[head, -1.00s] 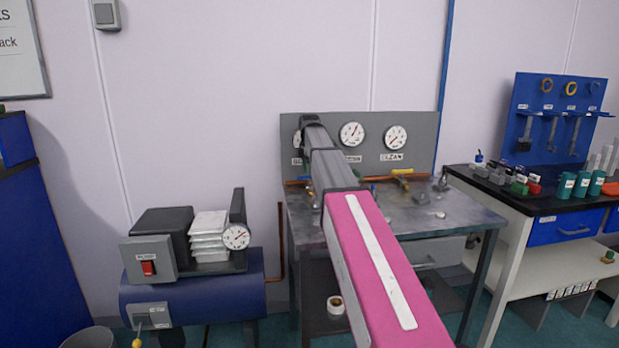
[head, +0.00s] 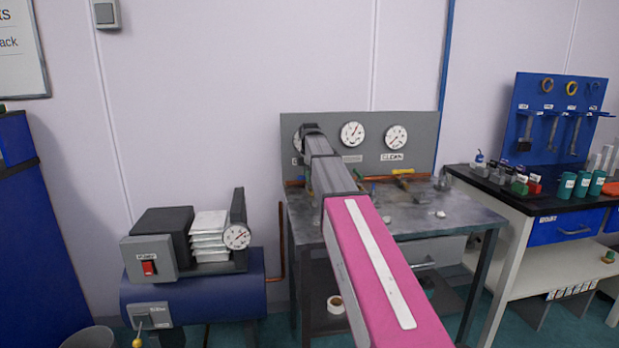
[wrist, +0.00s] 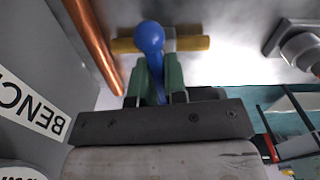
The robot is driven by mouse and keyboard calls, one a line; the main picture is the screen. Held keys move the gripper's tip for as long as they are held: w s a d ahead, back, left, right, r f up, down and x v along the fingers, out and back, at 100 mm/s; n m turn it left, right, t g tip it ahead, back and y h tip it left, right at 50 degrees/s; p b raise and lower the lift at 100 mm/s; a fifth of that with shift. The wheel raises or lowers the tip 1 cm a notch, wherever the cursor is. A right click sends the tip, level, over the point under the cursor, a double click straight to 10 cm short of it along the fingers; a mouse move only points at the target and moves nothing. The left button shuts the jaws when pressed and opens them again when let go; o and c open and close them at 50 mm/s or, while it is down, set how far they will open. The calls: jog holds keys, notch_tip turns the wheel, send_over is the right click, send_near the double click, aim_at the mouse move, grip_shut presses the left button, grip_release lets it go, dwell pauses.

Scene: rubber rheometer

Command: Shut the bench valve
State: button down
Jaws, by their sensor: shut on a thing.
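The bench valve shows in the wrist view as a brass-yellow body (wrist: 190,44) on a pipe, with a blue lever ending in a round blue knob (wrist: 149,37). My gripper (wrist: 159,75) has its green fingers closed on the blue lever, one on each side of its shank below the knob. A label reading "BENCH" (wrist: 30,108) is on the grey panel at the left of the wrist view. In the head view my arm covers my gripper and this valve.
The steel bench (head: 455,218) carries a grey gauge panel (head: 420,125). Another valve (head: 403,172) sits below the "CLEAN" label. A copper pipe (wrist: 92,40) runs beside my gripper. A blue compressor (head: 195,297) stands left, and a black-topped bench (head: 470,172) right.

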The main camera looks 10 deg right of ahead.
jog(key=shift+m, duration=0.9)
jog(key=c, duration=1.2)
grip_release()
jog(key=shift+o, duration=0.2)
notch_tip(320, 180, up, 9)
jog(key=shift+r, duration=0.95)
